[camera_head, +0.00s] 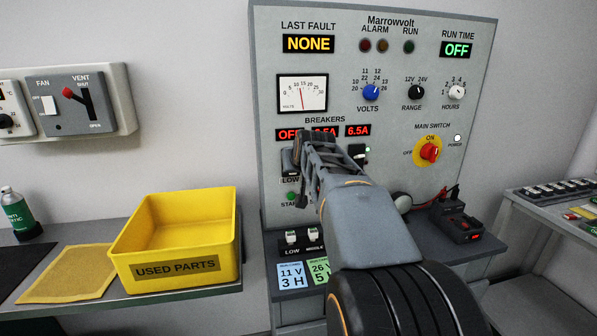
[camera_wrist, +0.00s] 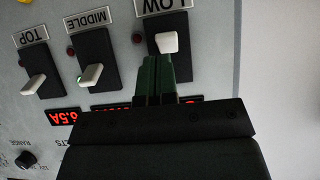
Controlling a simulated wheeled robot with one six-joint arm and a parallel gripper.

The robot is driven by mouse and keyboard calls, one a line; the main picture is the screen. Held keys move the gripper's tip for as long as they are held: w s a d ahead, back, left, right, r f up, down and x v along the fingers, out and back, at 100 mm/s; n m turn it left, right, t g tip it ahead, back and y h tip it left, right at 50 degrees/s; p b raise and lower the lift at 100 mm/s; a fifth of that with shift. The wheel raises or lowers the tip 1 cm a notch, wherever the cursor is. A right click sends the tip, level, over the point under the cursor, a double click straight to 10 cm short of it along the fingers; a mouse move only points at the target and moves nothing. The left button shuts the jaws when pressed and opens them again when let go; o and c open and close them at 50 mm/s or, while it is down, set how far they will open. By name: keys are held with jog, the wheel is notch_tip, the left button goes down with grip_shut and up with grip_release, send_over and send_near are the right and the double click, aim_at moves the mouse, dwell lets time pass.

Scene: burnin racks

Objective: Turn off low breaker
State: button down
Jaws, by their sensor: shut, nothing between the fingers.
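The low breaker is a black plate with a white lever (camera_wrist: 167,43), upside down in the wrist view beside its LOW label (camera_wrist: 163,6). Its lever sits nearer its label than the middle lever (camera_wrist: 91,75) and top lever (camera_wrist: 34,85) sit to theirs. The leftmost breaker display (camera_head: 287,135) reads OFF in the head view. My gripper (camera_wrist: 157,76) is shut and empty, its green fingertips right by the low lever; I cannot tell whether they touch. In the head view my gripper (camera_head: 303,158) hides part of the low breaker and the middle one.
The right breaker display (camera_head: 357,130) reads 6.5A. A red main switch (camera_head: 430,152) on yellow sits to the right, at ON. Below are a shelf with labelled cards (camera_head: 291,276) and a black device (camera_head: 461,226). A yellow used-parts bin (camera_head: 185,265) stands left.

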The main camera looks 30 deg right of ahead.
jog(key=shift+r, duration=0.2)
jog(key=shift+r+p, duration=0.55)
